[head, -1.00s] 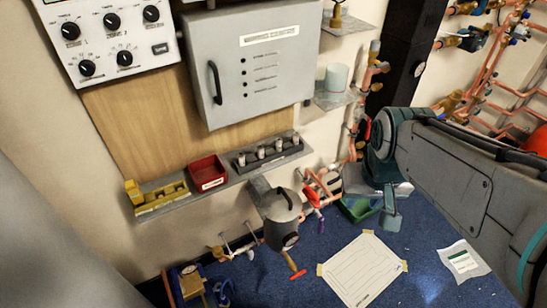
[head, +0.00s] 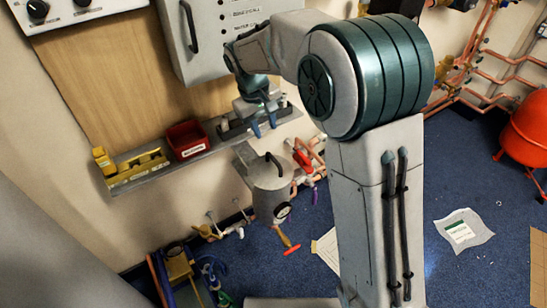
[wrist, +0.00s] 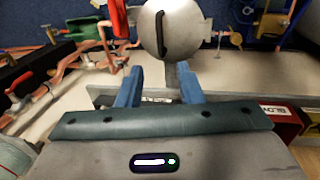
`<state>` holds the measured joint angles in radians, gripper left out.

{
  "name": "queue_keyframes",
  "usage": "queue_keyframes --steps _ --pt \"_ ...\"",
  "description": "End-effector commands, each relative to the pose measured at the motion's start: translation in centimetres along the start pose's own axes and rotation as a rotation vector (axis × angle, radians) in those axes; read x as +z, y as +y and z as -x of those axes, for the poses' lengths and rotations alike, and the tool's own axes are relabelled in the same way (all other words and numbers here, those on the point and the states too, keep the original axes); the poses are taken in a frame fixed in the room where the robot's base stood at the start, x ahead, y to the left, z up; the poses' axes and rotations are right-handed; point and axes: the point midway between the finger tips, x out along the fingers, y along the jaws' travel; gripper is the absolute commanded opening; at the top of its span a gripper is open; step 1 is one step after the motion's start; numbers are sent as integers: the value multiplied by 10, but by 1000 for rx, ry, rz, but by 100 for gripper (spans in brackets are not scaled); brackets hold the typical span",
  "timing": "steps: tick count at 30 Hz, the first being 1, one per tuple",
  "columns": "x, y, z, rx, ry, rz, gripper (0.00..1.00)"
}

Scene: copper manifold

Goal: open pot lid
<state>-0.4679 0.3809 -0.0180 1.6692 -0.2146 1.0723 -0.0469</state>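The grey metal pot (head: 268,203) stands on a small shelf bracket by the wall in the head view, with a round dial on its side. Its lid (head: 260,170) is on top, with a black curved handle (head: 275,160). The lid (wrist: 148,32) and handle (wrist: 160,34) also show at the top of the wrist view. My gripper (head: 264,128) is behind and above the pot, near the wall shelf. In the wrist view, my gripper (wrist: 160,70) has its two blue fingers apart with nothing between them; the handle is beyond the fingertips.
The wall shelf (head: 150,178) carries a red bin (head: 187,140), a yellow holder (head: 135,168) and a dark rack. A grey cabinet (head: 215,45) is on the wall above. Copper pipes and a red valve (head: 302,159) are right of the pot. Papers lie on the blue floor.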

Motion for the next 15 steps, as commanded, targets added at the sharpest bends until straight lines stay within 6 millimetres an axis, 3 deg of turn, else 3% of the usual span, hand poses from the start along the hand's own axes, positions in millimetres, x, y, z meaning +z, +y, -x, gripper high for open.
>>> queue_keyframes --steps 15 --pt "2 0 -102 -2 -2 -2 33"
